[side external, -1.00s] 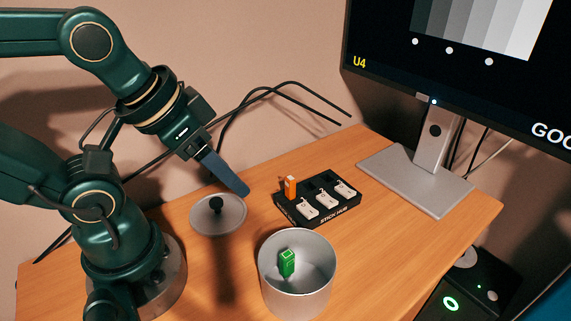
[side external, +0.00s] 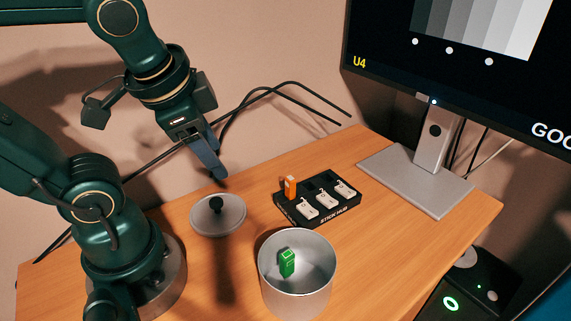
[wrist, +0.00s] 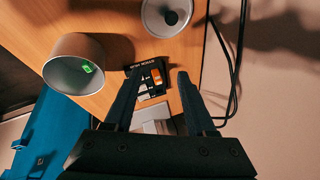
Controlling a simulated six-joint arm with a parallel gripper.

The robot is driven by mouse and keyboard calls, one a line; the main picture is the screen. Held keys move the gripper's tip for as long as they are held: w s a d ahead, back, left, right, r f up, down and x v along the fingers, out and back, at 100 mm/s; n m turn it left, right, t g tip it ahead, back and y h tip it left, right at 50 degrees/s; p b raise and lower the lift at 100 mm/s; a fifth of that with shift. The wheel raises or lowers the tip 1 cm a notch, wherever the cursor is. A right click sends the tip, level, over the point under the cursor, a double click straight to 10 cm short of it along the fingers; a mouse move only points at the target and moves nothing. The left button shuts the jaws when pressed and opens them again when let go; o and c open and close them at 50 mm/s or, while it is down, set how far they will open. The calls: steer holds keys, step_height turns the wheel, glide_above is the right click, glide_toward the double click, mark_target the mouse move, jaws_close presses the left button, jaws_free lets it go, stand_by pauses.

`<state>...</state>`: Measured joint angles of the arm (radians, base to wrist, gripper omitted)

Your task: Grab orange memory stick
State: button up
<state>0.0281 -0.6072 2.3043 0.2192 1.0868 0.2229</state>
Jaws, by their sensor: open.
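The orange memory stick (side external: 290,187) stands upright in the back left slot of the black stick hub (side external: 312,219). It also shows in the wrist view (wrist: 156,75), between my fingers in the picture. My gripper (side external: 222,176) hangs in the air to the left of the hub and above the table, apart from the stick. In the wrist view my gripper (wrist: 160,73) has its two fingers spread wide with nothing held.
A metal pot (side external: 272,294) with a green stick (side external: 287,263) inside stands in front of the hub. Its round lid (side external: 231,222) lies on the table to the left. A monitor stand (side external: 415,185) is at the right. Black cables (side external: 290,84) run behind.

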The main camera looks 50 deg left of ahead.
steer(key=w+a+m+g+y, duration=0.3)
steer(key=w+a+m, duration=0.1)
steer(key=m, duration=0.1)
steer(key=m+y, duration=0.7)
steer(key=m, duration=0.1)
glide_above(293, 183)
steer(key=a, duration=0.3)
step_height(293, 183, down, 6)
steer(key=d+f+m, duration=0.1)
steer(key=f, duration=0.1)
steer(key=d+f+m+t+y, duration=0.1)
steer(key=f, duration=0.1)
steer(key=d+f+m, duration=0.1)
steer(key=f, duration=0.1)
steer(key=shift+w+d, duration=0.15)
steer(key=shift+d, duration=0.05)
steer(key=shift+d+f+m+y, duration=0.1)
steer(key=shift+f+m+y, duration=0.15)
steer(key=shift+m+y, duration=0.05)
steer(key=shift+s+f, duration=0.1)
steer(key=shift+s, duration=0.1)
steer(key=shift+x, duration=2.45)
steer(key=shift+w, duration=0.1)
jaws_close()
